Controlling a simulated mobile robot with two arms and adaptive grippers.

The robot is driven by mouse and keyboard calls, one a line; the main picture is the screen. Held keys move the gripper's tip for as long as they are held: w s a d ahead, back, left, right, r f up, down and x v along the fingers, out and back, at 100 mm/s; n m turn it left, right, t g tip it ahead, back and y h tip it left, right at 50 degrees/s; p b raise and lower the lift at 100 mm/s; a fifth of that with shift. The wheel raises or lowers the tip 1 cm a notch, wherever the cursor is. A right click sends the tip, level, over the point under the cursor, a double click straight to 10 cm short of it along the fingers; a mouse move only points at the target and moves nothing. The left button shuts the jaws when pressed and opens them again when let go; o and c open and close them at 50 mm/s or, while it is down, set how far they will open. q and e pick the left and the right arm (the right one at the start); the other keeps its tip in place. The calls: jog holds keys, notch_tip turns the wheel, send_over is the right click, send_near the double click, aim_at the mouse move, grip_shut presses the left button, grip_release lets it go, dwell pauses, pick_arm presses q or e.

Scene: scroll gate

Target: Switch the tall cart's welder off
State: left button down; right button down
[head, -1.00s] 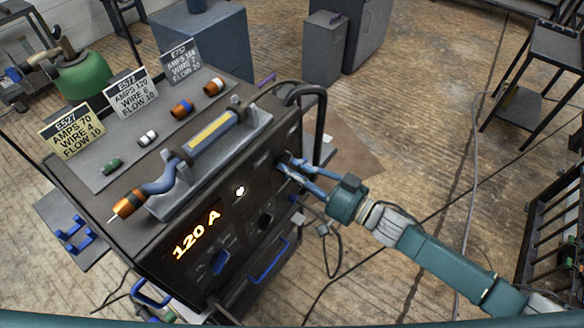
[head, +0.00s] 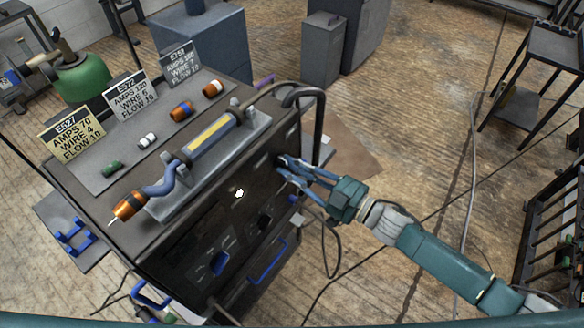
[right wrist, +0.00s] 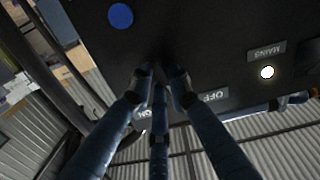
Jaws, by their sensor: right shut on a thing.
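The welder (head: 185,243) is a dark box with a torch (head: 205,143) lying in a holder on top. Its front panel shows a white lamp (head: 239,193) lit, a dark display area and a blue knob (head: 219,263). My right gripper (head: 284,170) is at the right part of this panel. In the right wrist view its fingers (right wrist: 160,82) are closed together against the panel, between the ON label (right wrist: 146,114) and the OFF label (right wrist: 213,95). They hide the switch they are shut on. The MAINS lamp (right wrist: 267,72) glows there. My left gripper is out of view.
Three setting cards, such as the yellow one (head: 69,137), stand on the welder's top beside small coloured parts. A black bent tube (head: 319,125) rises close to my right gripper. A blue handle (head: 268,262) juts out below the panel. Open floor lies to the right.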

jog(key=n, duration=0.5)
jog(key=shift+w+r+n, duration=0.1)
jog(key=shift+r+n, duration=0.05)
jog(key=shift+n, duration=0.15)
dwell(0.4)
jog(key=c, duration=1.6)
grip_release()
jog(key=shift+d, duration=0.1)
jog(key=v, duration=1.2)
